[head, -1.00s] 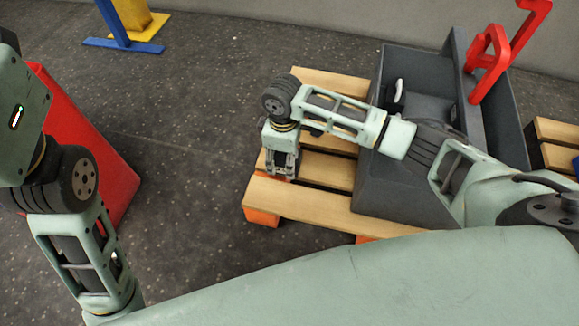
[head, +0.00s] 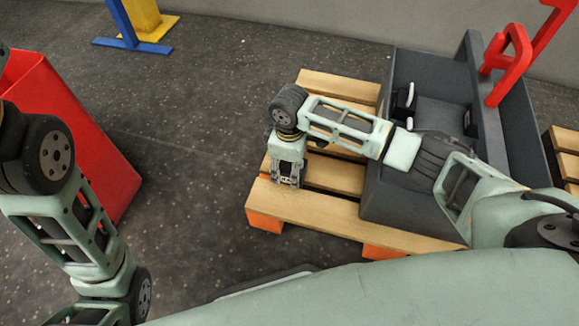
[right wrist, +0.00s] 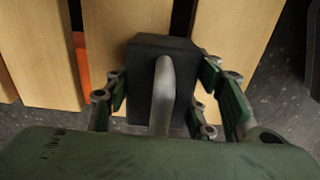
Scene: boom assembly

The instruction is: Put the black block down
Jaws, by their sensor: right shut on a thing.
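The black block (right wrist: 142,80) shows in the right wrist view, with a grey bar or handle along its middle. My right gripper (right wrist: 163,78) is shut on it, with green-padded fingers on both sides. In the head view my right gripper (head: 287,183) points down over the near left part of the wooden pallet (head: 340,215). The block is not clearly visible there. Pallet slats lie behind the block in the wrist view. I cannot tell whether the block touches them. My left arm shows at the left, but its gripper is out of view.
A dark grey bin (head: 395,210) stands on the pallet to the right of my right gripper, with red parts (head: 512,65) at its far side. A red container (head: 85,140) stands at the left. The floor between them is clear. A blue and yellow stand (head: 130,42) is at the back.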

